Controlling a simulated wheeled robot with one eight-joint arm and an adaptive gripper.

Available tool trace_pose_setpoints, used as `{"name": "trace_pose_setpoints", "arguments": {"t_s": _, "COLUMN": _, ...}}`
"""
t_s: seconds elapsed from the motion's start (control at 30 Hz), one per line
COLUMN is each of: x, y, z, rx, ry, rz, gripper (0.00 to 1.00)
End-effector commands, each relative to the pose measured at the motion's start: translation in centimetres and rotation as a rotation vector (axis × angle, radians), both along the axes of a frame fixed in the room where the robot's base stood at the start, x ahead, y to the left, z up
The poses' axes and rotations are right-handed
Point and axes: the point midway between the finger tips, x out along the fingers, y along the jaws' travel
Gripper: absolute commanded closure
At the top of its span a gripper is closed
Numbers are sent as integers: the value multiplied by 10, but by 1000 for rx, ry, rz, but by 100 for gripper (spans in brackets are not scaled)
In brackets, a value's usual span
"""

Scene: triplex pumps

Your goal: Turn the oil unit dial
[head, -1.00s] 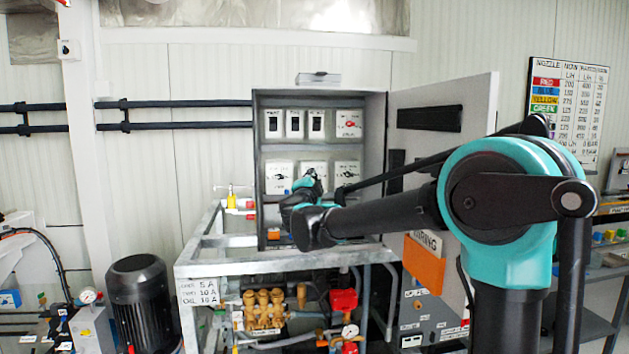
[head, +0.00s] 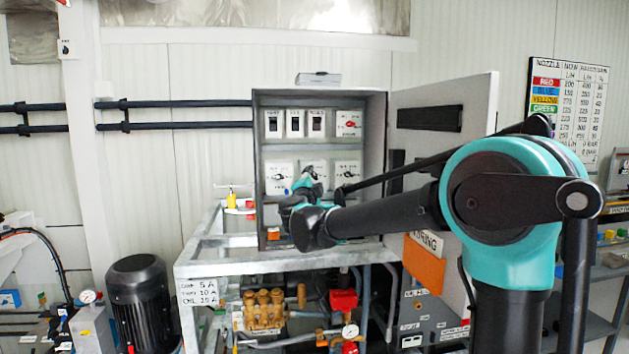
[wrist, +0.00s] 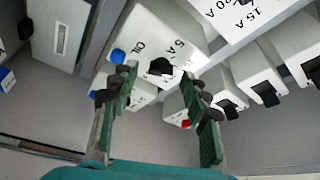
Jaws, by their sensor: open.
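In the head view my gripper (head: 307,182) is in front of the cabinet's lower row of units, and my wrist hides part of that row.
The open grey cabinet (head: 258,170) holds an upper row of black switches (head: 295,124) and a red-knobbed unit (head: 349,124). Its door (head: 440,160) stands open at right, behind my arm. A metal frame (head: 205,255) with pump parts is below. More white units (wrist: 260,75) sit close by.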

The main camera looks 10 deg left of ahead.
Motion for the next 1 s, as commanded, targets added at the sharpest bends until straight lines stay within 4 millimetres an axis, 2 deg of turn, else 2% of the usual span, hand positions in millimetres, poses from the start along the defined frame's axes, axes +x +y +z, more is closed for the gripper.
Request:
{"name": "trace_pose_setpoints", "arguments": {"t_s": 0.17, "x": -25, "y": 3, "z": -4, "rx": 0, "ry": 0, "rz": 3, "gripper": 53}}
{"name": "trace_pose_setpoints", "arguments": {"t_s": 0.4, "x": -73, "y": 7, "z": -12, "rx": -1, "ry": -1, "rz": 4, "gripper": 53}}
{"name": "trace_pose_setpoints", "arguments": {"t_s": 0.6, "x": -103, "y": 9, "z": -17, "rx": 1, "ry": 0, "rz": 2, "gripper": 53}}
{"name": "trace_pose_setpoints", "arguments": {"t_s": 0.8, "x": -115, "y": 9, "z": -19, "rx": 1, "ry": 0, "rz": 1, "gripper": 53}}
{"name": "trace_pose_setpoints", "arguments": {"t_s": 1.0, "x": -115, "y": 9, "z": -19, "rx": 1, "ry": 0, "rz": 0, "gripper": 53}}
